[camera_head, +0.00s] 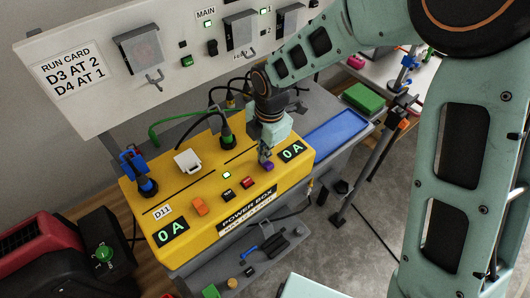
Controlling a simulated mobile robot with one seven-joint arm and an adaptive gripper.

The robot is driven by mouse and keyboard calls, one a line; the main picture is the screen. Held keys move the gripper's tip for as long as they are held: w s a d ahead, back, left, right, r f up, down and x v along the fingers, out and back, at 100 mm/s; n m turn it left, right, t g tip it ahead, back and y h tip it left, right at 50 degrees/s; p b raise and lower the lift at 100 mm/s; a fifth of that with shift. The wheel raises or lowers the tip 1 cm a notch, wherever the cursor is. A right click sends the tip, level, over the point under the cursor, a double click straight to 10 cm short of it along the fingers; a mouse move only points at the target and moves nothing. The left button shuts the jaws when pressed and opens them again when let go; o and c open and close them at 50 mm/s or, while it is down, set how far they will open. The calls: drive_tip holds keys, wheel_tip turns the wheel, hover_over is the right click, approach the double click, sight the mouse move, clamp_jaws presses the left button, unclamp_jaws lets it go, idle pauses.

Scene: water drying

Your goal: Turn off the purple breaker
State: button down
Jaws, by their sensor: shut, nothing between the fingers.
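The purple breaker (268,167) is a small switch on top of the yellow power box (190,232), near its right end beside a "0 A" display (292,151). My gripper (264,159) points down over the box, with its fingers together and empty. Its fingertips are at or just above the purple breaker and partly hide it. I cannot tell whether they touch. The breaker's switch position is too small to read.
An orange breaker (200,206), a red switch (247,182) and a black button (228,194) share the box top. Plugs with cables stand behind, including a green one (226,138) and a blue one (146,186). A white panel (95,85) rises at the back.

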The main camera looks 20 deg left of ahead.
drive_tip(key=shift+d, duration=0.15)
drive_tip(key=shift+s+d+p, duration=0.3)
drive_tip(key=shift+s+d, duration=0.1)
drive_tip(key=shift+d, duration=0.25)
drive_tip(key=shift+r, duration=0.15)
drive_tip(key=shift+a+r+p, duration=0.1)
drive_tip(key=shift+r+p, duration=0.4)
drive_tip(key=shift+r, duration=0.05)
wheel_tip(320, 180, up, 13)
drive_tip(key=d+p, duration=0.1)
drive_tip(key=p, duration=0.1)
drive_tip(key=shift+s+d+f, duration=0.2)
drive_tip(key=shift+s+d, duration=0.1)
drive_tip(key=shift+s, duration=0.1)
drive_tip(key=shift+w, duration=0.1)
